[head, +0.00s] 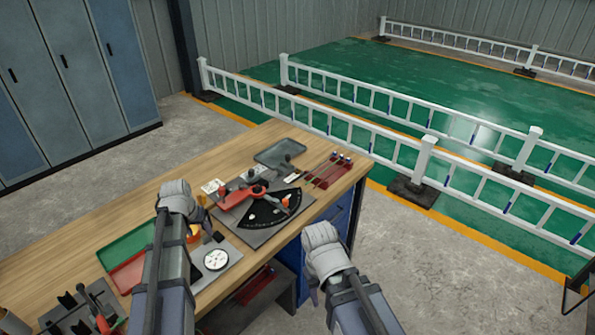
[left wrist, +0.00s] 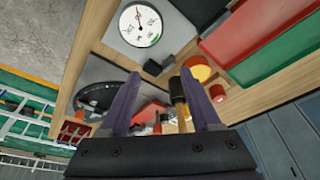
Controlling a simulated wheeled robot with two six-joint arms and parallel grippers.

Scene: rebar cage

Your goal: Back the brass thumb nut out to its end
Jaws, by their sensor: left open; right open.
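A brass-coloured upright piece (left wrist: 178,90), which looks like the thumb nut on its post, stands between and beyond my left fingers in the left wrist view, closer to the right-hand finger. I cannot make out its thread or its end. In the head view a small brass spot (head: 201,200) shows just right of my left gripper (head: 176,190), which hides part of that area. In the left wrist view my left gripper (left wrist: 161,74) is open, with nothing held between its fingers. My right gripper (head: 321,236) is open and empty beside the bench's right edge.
A red lever tool (head: 240,197) and black quadrant plate (head: 270,209) lie beyond my left gripper. A white dial gauge (head: 216,259), a yellow-topped red cylinder (left wrist: 197,68), and green (head: 128,246) and red (head: 128,273) trays are nearby.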

